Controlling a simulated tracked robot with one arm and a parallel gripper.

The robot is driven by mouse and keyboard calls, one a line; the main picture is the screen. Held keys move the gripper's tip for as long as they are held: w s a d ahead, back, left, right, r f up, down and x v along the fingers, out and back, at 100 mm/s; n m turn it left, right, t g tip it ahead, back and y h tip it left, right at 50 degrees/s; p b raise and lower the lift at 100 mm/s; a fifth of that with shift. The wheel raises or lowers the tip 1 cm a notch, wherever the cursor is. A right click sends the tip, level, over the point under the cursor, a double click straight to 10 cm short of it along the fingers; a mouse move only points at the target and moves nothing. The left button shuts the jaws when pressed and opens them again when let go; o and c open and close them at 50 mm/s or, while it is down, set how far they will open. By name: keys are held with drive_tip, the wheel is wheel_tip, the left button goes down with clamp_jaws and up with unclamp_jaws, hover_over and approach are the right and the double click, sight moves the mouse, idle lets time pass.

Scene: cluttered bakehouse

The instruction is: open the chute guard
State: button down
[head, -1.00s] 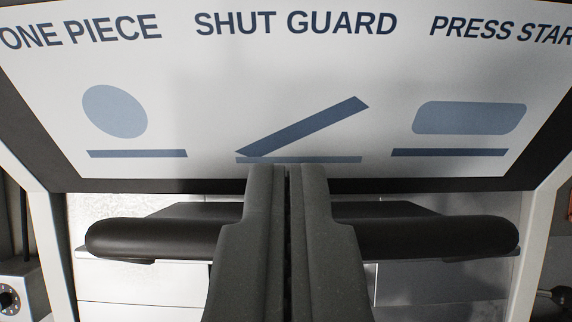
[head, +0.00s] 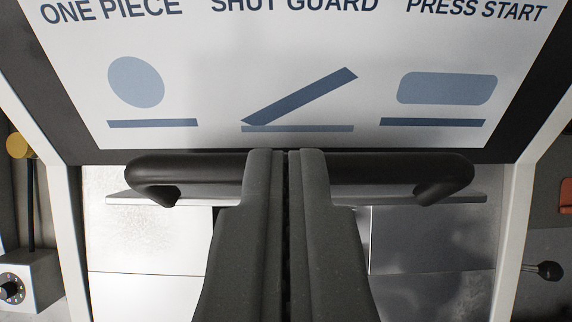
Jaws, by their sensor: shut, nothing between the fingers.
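The chute guard's dark bar handle (head: 400,168) runs across the middle of the view, its rounded ends bent down toward a thin grey plate edge (head: 460,198). My gripper (head: 287,153) is shut and empty. Its fingers lie across the middle of the handle in the picture and hide that part. I cannot tell whether they touch it. Below the handle, bare metal panels (head: 150,240) show on both sides of my fingers.
A white sign (head: 220,100) reading ONE PIECE, SHUT GUARD, PRESS START fills the top, in a dark border. Pale posts flank the opening (head: 70,230). At left is a grey box with a dial (head: 28,280) and a yellow-topped rod (head: 18,146); at right, a black knob (head: 549,270).

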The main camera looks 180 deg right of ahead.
drive_tip(key=p+v, duration=0.1)
drive_tip(key=v, duration=0.9)
drive_tip(key=shift+r, duration=0.25)
